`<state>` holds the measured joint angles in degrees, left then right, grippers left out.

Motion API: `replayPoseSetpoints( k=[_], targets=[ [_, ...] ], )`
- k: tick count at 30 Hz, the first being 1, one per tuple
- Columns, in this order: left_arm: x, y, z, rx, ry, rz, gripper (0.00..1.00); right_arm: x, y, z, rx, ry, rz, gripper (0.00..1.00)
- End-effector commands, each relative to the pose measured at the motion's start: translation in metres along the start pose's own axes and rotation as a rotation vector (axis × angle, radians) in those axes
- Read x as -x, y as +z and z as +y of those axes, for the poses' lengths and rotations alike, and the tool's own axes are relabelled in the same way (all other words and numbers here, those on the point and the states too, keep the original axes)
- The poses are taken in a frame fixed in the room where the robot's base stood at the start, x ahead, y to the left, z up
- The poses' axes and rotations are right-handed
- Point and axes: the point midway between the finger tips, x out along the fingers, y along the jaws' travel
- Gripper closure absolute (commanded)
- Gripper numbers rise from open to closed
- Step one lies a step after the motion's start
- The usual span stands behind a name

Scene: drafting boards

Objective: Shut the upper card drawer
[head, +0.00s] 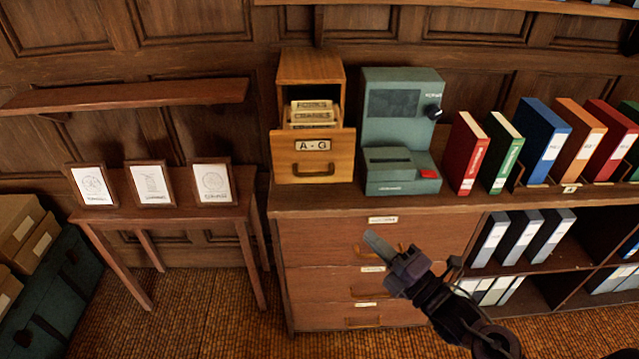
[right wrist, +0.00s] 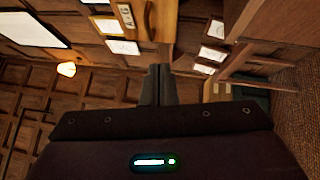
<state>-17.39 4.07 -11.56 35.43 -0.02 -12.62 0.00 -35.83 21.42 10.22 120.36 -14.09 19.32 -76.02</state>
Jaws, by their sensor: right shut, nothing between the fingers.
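The card drawer labelled A-G (head: 316,156) is pulled out of the small wooden card cabinet (head: 310,68), with its index cards (head: 312,112) showing from above. Its front has a dark handle below the label. In the right wrist view the drawer front (right wrist: 160,22) appears turned sideways near the top edge. My right gripper (head: 372,240) is shut and empty. It is below and to the right of the drawer, in front of the lower cabinet, apart from the drawer. My left gripper is not in view.
A green machine (head: 400,130) stands right beside the card cabinet, then coloured binders (head: 465,152). The wide lower cabinet (head: 330,240) has three drawers, which look shut. A small table (head: 160,213) with three framed drawings stands at left, with open floor before it.

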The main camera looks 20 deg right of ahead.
Motion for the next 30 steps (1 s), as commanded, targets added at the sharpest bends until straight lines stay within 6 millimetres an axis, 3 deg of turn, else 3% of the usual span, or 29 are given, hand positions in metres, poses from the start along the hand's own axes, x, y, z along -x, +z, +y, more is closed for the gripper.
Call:
replayPoseSetpoints(
  k=[3, 8, 21, 30],
  targets=[
    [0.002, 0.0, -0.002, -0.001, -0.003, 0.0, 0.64, -0.004, -0.004, 0.017, 0.042, 0.032, 0.017, 1.0],
    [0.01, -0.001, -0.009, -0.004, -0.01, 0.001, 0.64, -0.02, -0.003, 0.021, 0.043, 0.036, 0.015, 1.0],
    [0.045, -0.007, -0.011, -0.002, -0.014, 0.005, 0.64, -0.106, -0.004, 0.025, 0.039, 0.034, 0.014, 1.0],
    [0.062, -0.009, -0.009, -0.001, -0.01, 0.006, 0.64, -0.129, 0.021, 0.022, 0.041, 0.031, 0.014, 1.0]
  ],
)
